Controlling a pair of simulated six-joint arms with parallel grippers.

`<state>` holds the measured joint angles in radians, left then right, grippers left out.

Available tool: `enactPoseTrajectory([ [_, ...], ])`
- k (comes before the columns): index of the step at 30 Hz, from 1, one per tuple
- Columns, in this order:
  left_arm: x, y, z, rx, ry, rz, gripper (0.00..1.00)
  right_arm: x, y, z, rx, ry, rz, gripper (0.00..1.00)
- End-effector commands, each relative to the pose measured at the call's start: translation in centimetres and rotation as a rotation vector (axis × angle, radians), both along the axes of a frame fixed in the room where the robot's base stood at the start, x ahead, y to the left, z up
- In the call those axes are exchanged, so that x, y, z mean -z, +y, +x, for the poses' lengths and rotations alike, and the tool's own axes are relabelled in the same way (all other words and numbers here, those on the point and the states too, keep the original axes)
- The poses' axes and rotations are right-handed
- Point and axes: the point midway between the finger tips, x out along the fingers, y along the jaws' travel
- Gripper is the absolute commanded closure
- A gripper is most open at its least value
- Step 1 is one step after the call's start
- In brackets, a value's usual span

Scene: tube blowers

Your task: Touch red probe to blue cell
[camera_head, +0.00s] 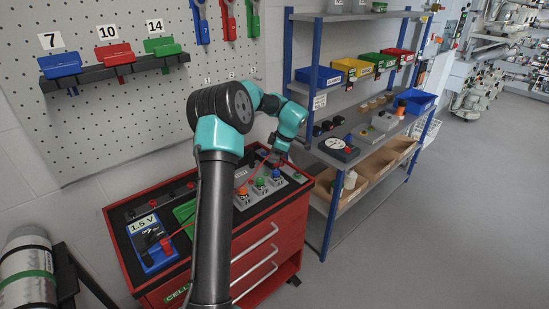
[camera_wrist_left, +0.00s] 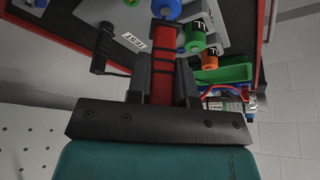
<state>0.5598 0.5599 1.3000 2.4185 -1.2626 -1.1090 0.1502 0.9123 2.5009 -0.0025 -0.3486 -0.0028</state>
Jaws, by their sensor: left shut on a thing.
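My left gripper (camera_head: 270,156) is shut on the red probe (camera_wrist_left: 164,78), which shows between the two dark fingers in the wrist view. The probe's far end points at the blue cell (camera_wrist_left: 167,9) and overlaps it in the picture; I cannot tell whether they touch. In the head view the blue cell (camera_head: 276,175) stands in a grey holder (camera_head: 255,196), beside the green cell (camera_head: 260,183) and the orange cell (camera_head: 243,192). The gripper is above and behind this row. The blue 1.5 V meter (camera_head: 148,243) lies on the cart's left side. My right gripper is not in view.
The red tool cart (camera_head: 255,265) carries the holder and meter. A thin red lead runs across the cart top. A black handle-like part (camera_wrist_left: 101,48) shows beside the gripper. A shelf rack (camera_head: 314,60) with bins stands at the right. The floor further right is clear.

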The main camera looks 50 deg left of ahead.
Motion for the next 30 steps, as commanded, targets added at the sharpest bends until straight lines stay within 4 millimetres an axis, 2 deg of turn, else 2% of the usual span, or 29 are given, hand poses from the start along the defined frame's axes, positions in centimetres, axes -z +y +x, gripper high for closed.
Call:
enactPoseTrajectory([
  [30, -4.0, 0.0, 0.0, -0.001, -0.003, 0.001, 1.00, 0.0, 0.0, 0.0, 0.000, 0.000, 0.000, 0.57],
])
